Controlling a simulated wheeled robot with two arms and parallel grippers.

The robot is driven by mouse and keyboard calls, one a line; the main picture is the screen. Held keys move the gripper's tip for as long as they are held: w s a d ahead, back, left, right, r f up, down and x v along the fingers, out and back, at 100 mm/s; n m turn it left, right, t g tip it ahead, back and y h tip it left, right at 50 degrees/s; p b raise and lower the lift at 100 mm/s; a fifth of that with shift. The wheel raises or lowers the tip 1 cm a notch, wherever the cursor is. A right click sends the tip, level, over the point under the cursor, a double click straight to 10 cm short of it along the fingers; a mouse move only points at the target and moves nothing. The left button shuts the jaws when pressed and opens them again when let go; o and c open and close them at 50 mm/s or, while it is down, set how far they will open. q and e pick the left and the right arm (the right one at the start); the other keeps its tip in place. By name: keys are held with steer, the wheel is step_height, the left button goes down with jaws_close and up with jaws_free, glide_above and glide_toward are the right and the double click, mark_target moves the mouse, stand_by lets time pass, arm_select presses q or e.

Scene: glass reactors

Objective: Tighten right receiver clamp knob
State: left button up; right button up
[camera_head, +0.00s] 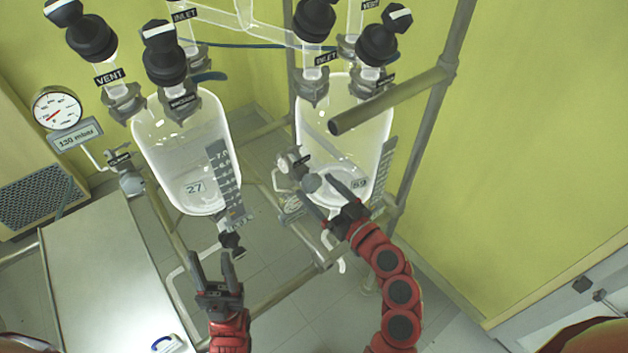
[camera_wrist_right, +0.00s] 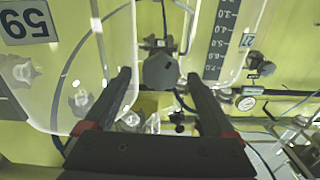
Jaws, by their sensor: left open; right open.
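The right receiver (camera_head: 345,125) is a clear glass vessel labelled 59. A round grey clamp knob (camera_head: 311,183) sits at its lower left side, on a fitting (camera_head: 294,162). My right gripper (camera_head: 320,188) is open close to this knob, its fingers pointing up-left at it. In the right wrist view the grey knob (camera_wrist_right: 159,70) shows between the two open fingertips (camera_wrist_right: 158,80). My left gripper (camera_head: 211,262) is open and empty, below the left receiver (camera_head: 180,140) labelled 27.
Metal frame tubes (camera_head: 400,100) run beside and in front of the right receiver. Black-capped valves (camera_head: 314,20) stand above both vessels. A white-topped table (camera_head: 110,280) stands at lower left.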

steer(key=shift+p+x, duration=0.3)
steer(key=shift+x, duration=0.75)
steer(key=shift+f, duration=0.1)
steer(key=c, duration=1.4)
